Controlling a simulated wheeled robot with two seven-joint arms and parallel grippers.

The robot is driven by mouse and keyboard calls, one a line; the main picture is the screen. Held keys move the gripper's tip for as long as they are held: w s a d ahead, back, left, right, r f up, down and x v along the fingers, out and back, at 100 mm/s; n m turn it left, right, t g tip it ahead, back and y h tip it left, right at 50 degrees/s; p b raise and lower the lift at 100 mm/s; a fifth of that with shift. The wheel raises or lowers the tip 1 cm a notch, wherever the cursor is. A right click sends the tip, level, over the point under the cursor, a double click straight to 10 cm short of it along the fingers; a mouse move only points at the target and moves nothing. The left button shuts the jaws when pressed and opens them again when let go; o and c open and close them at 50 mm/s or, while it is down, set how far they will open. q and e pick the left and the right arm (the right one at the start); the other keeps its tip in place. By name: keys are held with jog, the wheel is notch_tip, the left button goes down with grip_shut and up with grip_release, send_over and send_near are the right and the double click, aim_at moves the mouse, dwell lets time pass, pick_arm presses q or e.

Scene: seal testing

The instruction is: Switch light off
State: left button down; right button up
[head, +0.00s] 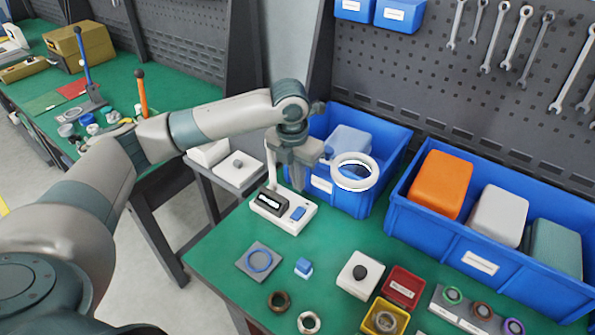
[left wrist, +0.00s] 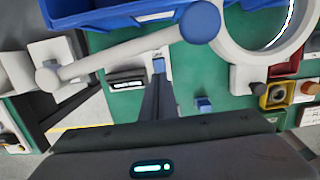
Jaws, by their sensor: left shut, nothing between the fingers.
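The ring lamp (head: 355,172) is white, on a jointed arm. A bright white strip shows inside its ring, which also appears in the left wrist view (left wrist: 236,48). Its white base (head: 283,211) stands on the green table and carries a dark panel (head: 270,203) and a blue switch (head: 298,213). My left gripper (head: 298,186) is shut and empty, pointing down above the base. In the left wrist view, the closed dark fingers (left wrist: 158,82) reach toward the blue switch (left wrist: 158,65); I cannot tell whether they touch it. My right gripper is not in view.
A blue bin (head: 385,135) stands behind the lamp. A larger blue bin (head: 455,240) with coloured cases is at right. A blue ring on a plate (head: 258,260), a small blue block (head: 303,267) and a black-knobbed box (head: 360,275) lie in front. The lamp arm is close to my gripper.

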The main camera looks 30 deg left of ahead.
aim_at(299, 213)
pick_arm(q)
jog(key=f+p, duration=0.1)
jog(key=f, duration=0.5)
jog(key=w+f+p, duration=0.1)
jog(key=f, duration=0.2)
jog(key=shift+f+p, duration=0.3)
jog(key=shift+f, duration=0.1)
jog(key=shift+w+d+f, duration=0.1)
jog(key=shift+f, duration=0.05)
jog(key=shift+s+p, duration=0.8)
jog(key=shift+p, duration=0.15)
jog(key=shift+r, duration=0.25)
jog(key=shift+r, duration=0.5)
notch_tip(299, 213, up, 16)
jog(key=s+b, duration=0.2)
jog(key=b, duration=0.1)
jog(key=shift+a+b, duration=0.3)
jog(key=shift+b, duration=0.1)
